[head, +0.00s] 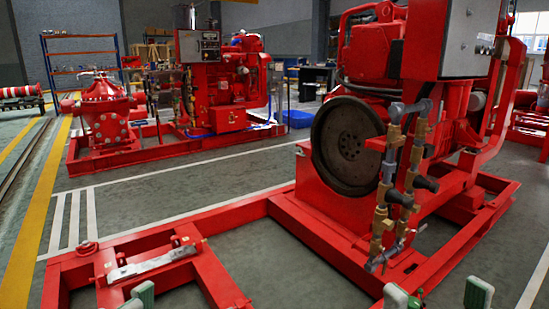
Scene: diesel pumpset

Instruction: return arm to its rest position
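My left gripper (139,298) shows only as pale green fingertips at the bottom edge, in front of the near red frame. Its fingertips appear close together, but the rest is cut off, so I cannot tell whether it is open.
A red base frame (240,213) with a grey metal plate (152,264) lies close ahead. On it stands a red diesel engine (375,55) with a dark flywheel (347,142) and brass valve piping (386,190). Another pumpset (225,85) stands behind. Floor is clear at left.

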